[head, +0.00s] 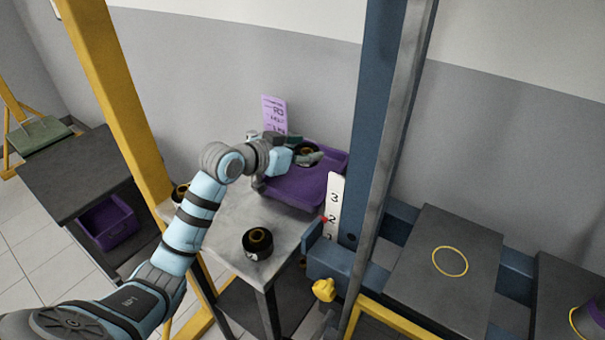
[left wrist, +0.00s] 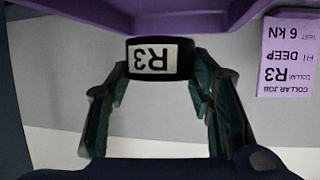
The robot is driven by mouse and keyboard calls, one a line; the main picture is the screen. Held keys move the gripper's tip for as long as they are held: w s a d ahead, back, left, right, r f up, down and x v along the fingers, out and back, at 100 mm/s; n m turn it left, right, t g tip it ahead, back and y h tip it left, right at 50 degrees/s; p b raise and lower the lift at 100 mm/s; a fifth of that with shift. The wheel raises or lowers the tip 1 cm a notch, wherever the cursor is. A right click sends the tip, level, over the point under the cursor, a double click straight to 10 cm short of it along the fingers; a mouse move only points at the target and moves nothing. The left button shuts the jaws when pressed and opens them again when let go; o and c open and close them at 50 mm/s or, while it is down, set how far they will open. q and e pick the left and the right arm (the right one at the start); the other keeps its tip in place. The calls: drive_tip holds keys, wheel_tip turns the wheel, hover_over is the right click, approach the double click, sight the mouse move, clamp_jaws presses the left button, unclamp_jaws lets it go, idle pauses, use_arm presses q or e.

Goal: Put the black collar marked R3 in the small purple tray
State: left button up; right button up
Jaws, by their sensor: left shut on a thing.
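The black collar marked R3 (left wrist: 160,60) is between the fingers of my left gripper (left wrist: 160,85), its white label upside down in the left wrist view. In the head view the same collar (head: 308,148) shows over the back part of the purple tray (head: 290,192), with my left gripper (head: 303,152) shut on it. I cannot tell whether the collar touches the tray floor. The tray stands on a grey table and its purple edge (left wrist: 90,12) also shows in the left wrist view. My right gripper is not in view.
Another black collar (head: 258,243) stands on the table front (head: 226,222); a further one (head: 180,191) is partly behind my arm. A purple job card (head: 274,113) reads R3. A blue press post (head: 376,120) and numbered scale (head: 333,200) stand right of the tray. A purple bin (head: 108,222) sits left.

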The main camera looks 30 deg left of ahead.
sight(302, 180)
use_arm(q)
wheel_tip(302, 180, down, 5)
drive_tip(key=shift+s+f+b, duration=0.1)
drive_tip(key=shift+b, duration=0.4)
drive_tip(key=o, duration=1.6)
drive_tip(key=shift+s, duration=0.1)
drive_tip(key=p+v, duration=0.2)
drive_tip(key=v, duration=0.9)
drive_tip(key=shift+a, duration=0.15)
drive_tip(key=shift+s+r, duration=0.2)
drive_tip(key=shift+s, duration=0.15)
